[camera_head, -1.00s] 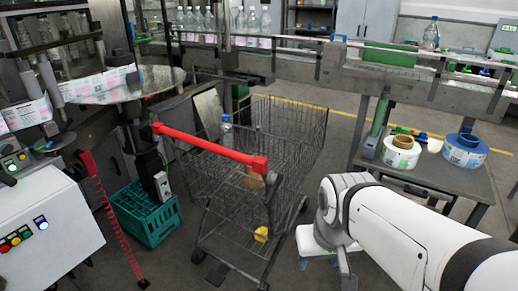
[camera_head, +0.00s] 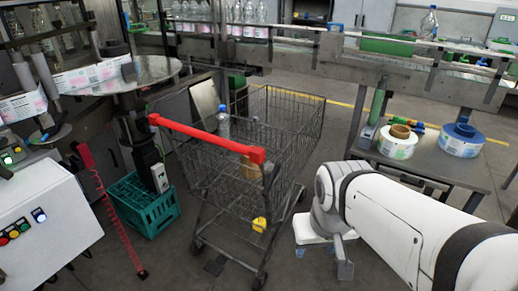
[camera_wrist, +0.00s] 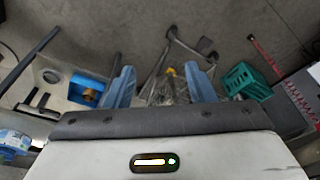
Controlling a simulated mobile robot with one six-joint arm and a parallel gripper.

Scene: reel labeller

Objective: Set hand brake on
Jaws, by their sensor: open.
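A wire shopping cart (camera_head: 290,120) with a red handle bar (camera_head: 205,138) stands on the floor in the middle of the head view. A small yellow part (camera_head: 259,225) sits low on its handle side; I cannot tell whether this is the hand brake.
A white control box (camera_head: 50,225) is at the far left. A table (camera_head: 440,170) with label reels (camera_head: 398,147) is right. A conveyor (camera_head: 290,55) runs behind. The cart holds a bottle (camera_head: 223,122).

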